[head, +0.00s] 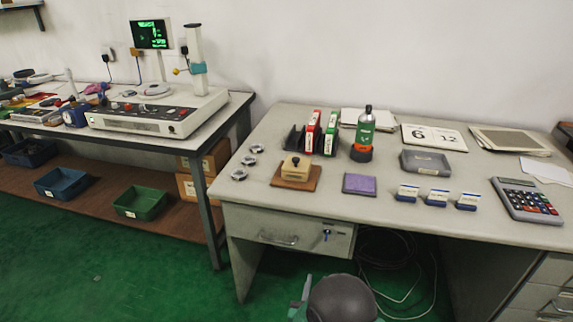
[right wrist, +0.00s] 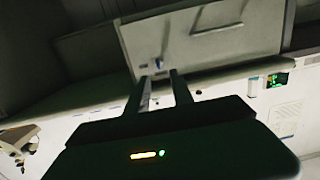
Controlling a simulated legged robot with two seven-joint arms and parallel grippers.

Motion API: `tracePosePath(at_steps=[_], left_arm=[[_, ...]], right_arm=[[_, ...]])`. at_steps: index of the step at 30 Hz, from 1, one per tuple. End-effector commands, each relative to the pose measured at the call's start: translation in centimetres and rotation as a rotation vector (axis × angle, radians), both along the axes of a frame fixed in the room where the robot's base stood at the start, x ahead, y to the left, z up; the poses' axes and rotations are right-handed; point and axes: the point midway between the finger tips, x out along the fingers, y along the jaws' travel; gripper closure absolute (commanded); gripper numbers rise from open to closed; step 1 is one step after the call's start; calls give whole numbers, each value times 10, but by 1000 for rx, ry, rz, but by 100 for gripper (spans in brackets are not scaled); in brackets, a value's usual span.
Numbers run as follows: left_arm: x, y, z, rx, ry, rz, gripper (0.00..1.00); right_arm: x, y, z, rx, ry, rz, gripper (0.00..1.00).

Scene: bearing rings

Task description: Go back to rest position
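Three small metal bearing rings (head: 239,174) lie in a row near the left edge of the grey desk (head: 400,222). My right gripper (right wrist: 162,74) shows in the right wrist view, its two dark fingers apart with nothing between them. Beyond its fingers is the desk's drawer front (right wrist: 205,42), seen upside down. In the head view, a rounded dark grey shape sits low at the bottom edge in front of the desk; its fingers cannot be made out. My left gripper is in neither view.
A workbench (head: 225,118) stands left. Green floor (head: 75,265) is open at lower left.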

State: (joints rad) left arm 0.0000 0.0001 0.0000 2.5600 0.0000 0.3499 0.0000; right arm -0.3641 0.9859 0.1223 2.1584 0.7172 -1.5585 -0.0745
Motion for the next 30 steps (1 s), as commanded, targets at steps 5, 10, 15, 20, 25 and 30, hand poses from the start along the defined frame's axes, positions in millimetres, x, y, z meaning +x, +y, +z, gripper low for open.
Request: tracePosePath(at_steps=[5,10,15,20,25,30], left_arm=[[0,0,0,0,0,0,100],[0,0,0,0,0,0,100],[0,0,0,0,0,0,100],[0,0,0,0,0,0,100],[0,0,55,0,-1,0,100],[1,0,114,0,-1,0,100]], right_arm=[[7,-5,7,152,293,121,72],[-48,-17,8,212,662,235,72],[-124,-43,12,206,952,268,72],[-199,-73,20,182,1184,251,72],[-221,-80,76,174,1255,243,72],[-220,-80,134,175,1254,243,72]])
